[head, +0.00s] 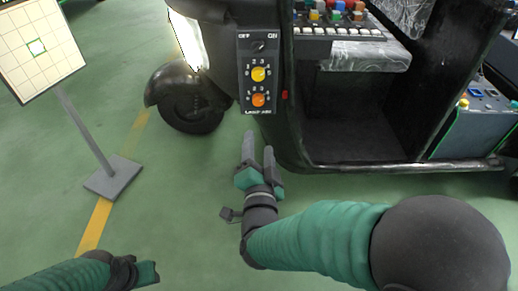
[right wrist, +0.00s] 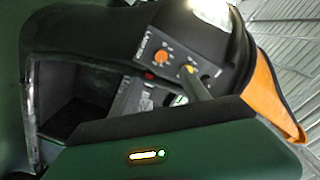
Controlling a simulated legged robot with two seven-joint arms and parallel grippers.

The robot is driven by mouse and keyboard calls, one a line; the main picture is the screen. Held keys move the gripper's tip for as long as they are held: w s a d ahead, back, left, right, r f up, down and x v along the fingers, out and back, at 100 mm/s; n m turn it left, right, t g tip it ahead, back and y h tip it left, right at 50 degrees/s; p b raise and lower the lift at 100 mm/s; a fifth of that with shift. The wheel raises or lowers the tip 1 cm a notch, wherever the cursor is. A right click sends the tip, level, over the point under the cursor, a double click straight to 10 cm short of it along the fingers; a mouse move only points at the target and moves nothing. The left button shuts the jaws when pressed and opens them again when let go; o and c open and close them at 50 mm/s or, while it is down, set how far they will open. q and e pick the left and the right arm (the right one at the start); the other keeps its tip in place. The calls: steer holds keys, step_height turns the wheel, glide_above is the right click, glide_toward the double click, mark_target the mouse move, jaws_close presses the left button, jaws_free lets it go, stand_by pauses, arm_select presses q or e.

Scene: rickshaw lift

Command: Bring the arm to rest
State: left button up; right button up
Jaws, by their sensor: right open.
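My right gripper (head: 259,144) is open and empty in the head view. Its two grey fingers point up the picture, below the control panel (head: 245,90) and apart from it in the picture. The panel is on the dark rickshaw (head: 293,130) and has an OFF/ON switch (head: 258,47), a yellow knob (head: 258,74) and an orange knob (head: 258,100). The right wrist view shows the same panel (right wrist: 150,52) tilted. My left gripper (head: 148,273) is at the lower left edge of the head view; its fingers cannot be made out.
A gridded board (head: 38,48) with one green-outlined square stands on a grey foot (head: 113,178) at the left. The rickshaw's front wheel (head: 192,108) is behind my right gripper. A box with coloured knobs (head: 478,105) is at the right. Green floor (head: 180,205) between my arms is clear.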

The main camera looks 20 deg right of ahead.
steer(key=shift+s, duration=0.1)
stand_by(0.4)
steer(key=s+f+n+g+y+p, duration=0.2)
steer(key=f+n+g+y, duration=0.1)
steer(key=f+n+g, duration=0.25)
steer(key=s+f+n+g+y+p, duration=0.2)
steer(key=s+f+n+g+y, duration=0.15)
steer(key=f, duration=0.35)
steer(key=s+d+n+g+h+p, duration=0.2)
steer(key=s+d+n+g+p, duration=0.3)
steer(key=s, duration=0.5)
step_height(320, 180, up, 34)
steer(key=m+p, duration=0.1)
steer(key=p, duration=3.3)
steer(key=shift+w+r+g, duration=0.15)
steer(key=shift+g, duration=0.25)
